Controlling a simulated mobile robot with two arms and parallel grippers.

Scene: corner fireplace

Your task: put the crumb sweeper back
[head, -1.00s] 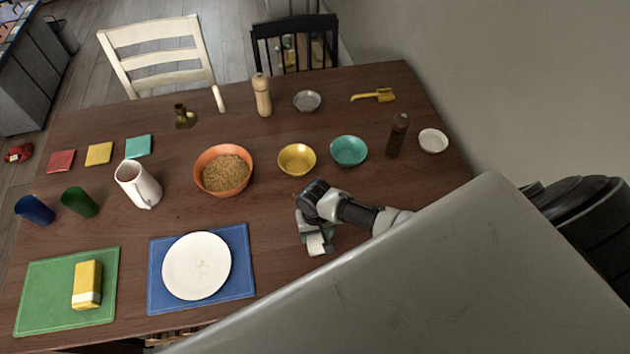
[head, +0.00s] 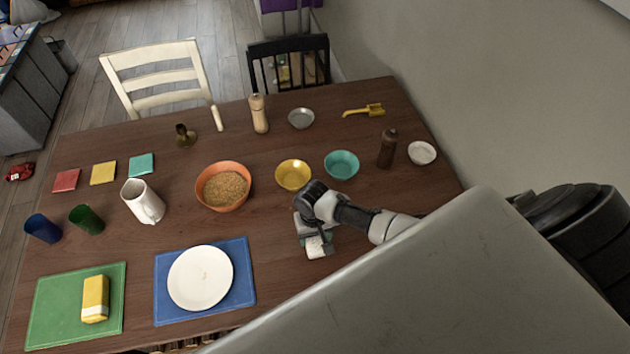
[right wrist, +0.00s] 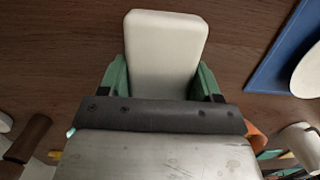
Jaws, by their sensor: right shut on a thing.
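My right gripper (head: 305,232) is over the right part of the table, in front of the yellow and teal bowls. It is shut on a pale, rounded block with green at its sides, which I take for the crumb sweeper (head: 318,247). In the right wrist view the sweeper (right wrist: 166,50) shows as a white block between green side pieces, with bare dark wood beyond it. I cannot tell whether it touches the table. A yellow brush-like tool (head: 364,111) lies at the back right. My left gripper is not in view.
The table (head: 270,225) is bare around the gripper. Behind it stand a yellow bowl (head: 293,175), a teal bowl (head: 341,165) and a brown mill (head: 387,149). An orange bowl (head: 222,186) is to the left. A white plate (head: 200,278) lies on a blue mat (head: 246,270).

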